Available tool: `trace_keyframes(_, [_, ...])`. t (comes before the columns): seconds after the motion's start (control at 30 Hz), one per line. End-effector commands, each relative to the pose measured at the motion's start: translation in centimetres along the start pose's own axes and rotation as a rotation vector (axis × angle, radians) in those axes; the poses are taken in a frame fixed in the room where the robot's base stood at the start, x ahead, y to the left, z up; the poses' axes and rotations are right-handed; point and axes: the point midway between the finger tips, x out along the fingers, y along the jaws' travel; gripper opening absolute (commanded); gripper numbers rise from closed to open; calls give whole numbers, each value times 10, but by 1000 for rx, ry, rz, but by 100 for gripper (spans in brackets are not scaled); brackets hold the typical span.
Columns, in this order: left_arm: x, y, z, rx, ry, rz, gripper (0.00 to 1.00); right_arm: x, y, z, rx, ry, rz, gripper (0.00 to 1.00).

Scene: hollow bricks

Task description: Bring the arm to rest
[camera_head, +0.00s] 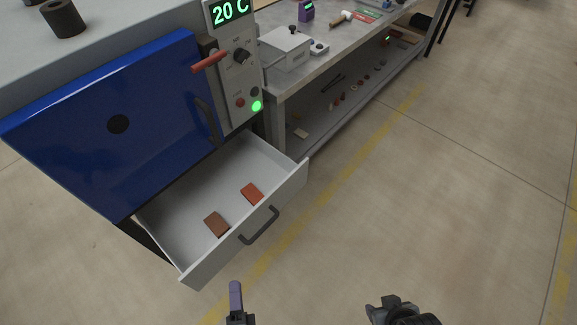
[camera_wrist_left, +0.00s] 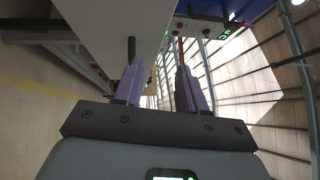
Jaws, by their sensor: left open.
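My left gripper (camera_head: 236,291) shows at the bottom of the head view as an upright purple finger, in front of the open drawer (camera_head: 292,187). In the left wrist view the left gripper (camera_wrist_left: 159,68) has its two purple fingers apart, with nothing held between them. A dark gripper, my right one (camera_head: 376,311), is cut off by the bottom edge of the head view; its jaws cannot be made out. A brown brick (camera_head: 217,224) and a redder brick (camera_head: 252,194) lie flat and apart in the drawer.
The drawer's dark handle (camera_head: 259,226) faces my grippers. Above the drawer is a blue door (camera_head: 150,110), beside a control panel (camera_head: 241,75) reading 20 C. A workbench (camera_head: 340,50) with tools stands behind. The floor at the right is clear.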

Motion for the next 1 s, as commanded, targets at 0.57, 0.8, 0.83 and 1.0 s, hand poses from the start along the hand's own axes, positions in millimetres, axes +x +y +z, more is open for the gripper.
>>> trace_keyframes(0.57, [97,-54,60,-694,-53,529,41,-7,-1,1,3,-9,-3,43])
trace_keyframes(0.8, [76,-85,66,-933,-182,877,41,-8,-1,0,4,-7,-3,43])
trace_keyframes(0.83, [71,-88,67,-954,-209,920,41,-8,-1,0,4,-7,-3,43])
trace_keyframes(1.0, [33,-98,72,-1031,-404,1126,41,-8,-1,-1,3,-4,-3,43])
